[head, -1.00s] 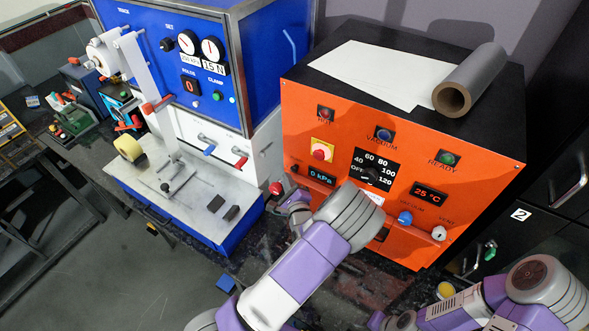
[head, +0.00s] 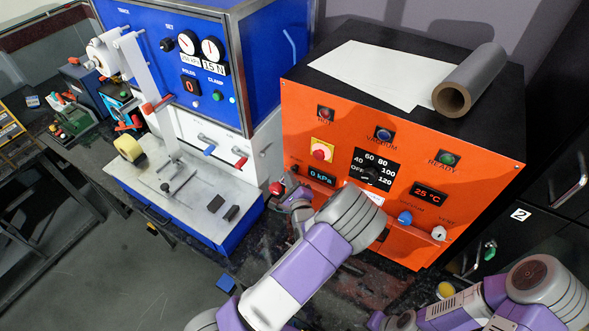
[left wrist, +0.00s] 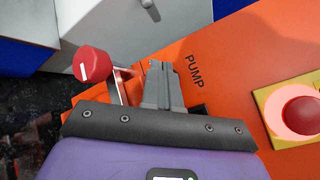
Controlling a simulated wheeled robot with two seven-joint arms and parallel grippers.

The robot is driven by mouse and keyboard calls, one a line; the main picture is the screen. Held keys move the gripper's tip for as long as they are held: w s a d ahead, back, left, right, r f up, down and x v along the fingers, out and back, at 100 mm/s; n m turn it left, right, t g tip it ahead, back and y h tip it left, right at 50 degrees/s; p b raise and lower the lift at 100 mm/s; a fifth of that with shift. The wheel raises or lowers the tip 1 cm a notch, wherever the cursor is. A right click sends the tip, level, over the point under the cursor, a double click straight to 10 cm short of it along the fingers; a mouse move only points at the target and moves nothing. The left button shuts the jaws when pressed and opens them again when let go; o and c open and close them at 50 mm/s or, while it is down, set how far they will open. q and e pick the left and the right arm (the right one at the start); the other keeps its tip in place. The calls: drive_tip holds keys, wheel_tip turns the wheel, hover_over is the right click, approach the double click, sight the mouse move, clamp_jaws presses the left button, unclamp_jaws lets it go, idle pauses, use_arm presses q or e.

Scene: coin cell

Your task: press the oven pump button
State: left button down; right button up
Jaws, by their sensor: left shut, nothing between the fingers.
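The oven (head: 345,122) is an orange-fronted box with a black top, right of centre in the head view. In the left wrist view, the word PUMP (left wrist: 195,72) is printed on its orange front. My left gripper (left wrist: 152,66) is shut and empty, its fingertips close to the orange panel just left of the PUMP label. The pump button is not clearly visible; the fingers may cover it. I cannot tell whether the fingertips touch the panel. In the head view my left gripper (head: 291,190) is at the oven's lower left edge. The kPa display (head: 321,177) reads 0.
A red knob (left wrist: 90,65) is left of the fingers, and it also shows in the head view (head: 277,188). A red button on a yellow plate (left wrist: 267,110) is right of the label. The blue machine (head: 195,60) stands left of the oven. A grey roll (head: 470,80) lies on top.

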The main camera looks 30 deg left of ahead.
use_arm(q)
drive_tip(key=shift+w, duration=0.45)
idle(0.3)
drive_tip(key=shift+s, duration=1)
drive_tip(key=s, duration=0.6)
drive_tip(key=shift+a+p, duration=0.3)
drive_tip(key=shift+p, duration=0.1)
